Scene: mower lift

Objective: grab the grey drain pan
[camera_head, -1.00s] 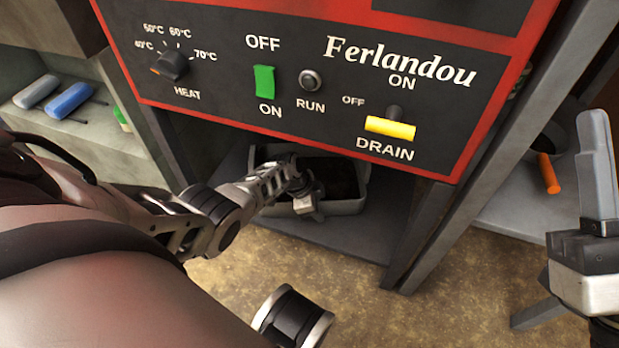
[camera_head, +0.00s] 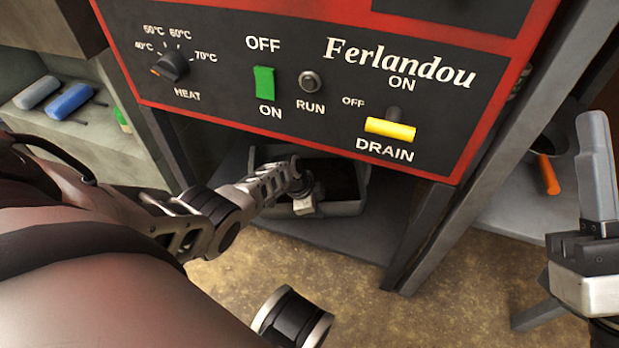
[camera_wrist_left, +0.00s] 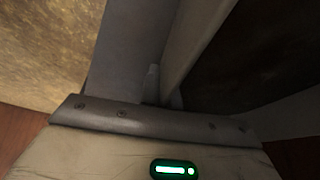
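The grey drain pan (camera_head: 345,208) sits on a low shelf under the control panel. It has low grey walls and a dark inside. Its far part is hidden by the panel and part of its near side by my left gripper (camera_head: 304,204). In the left wrist view, the pan's wall (camera_wrist_left: 200,45) runs between my two close-set fingers, which look shut on it. The pan's dark inside is to the right there. My right gripper (camera_head: 597,165) is upright at the right edge, seen side-on; its opening cannot be made out.
The red-edged black panel (camera_head: 300,95) overhangs the pan, with a yellow drain lever (camera_head: 390,129) and green switch (camera_head: 264,83). A grey post (camera_head: 412,235) stands right of the pan. A tool with an orange handle (camera_head: 549,174) lies on the right shelf. Brown floor is open in front.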

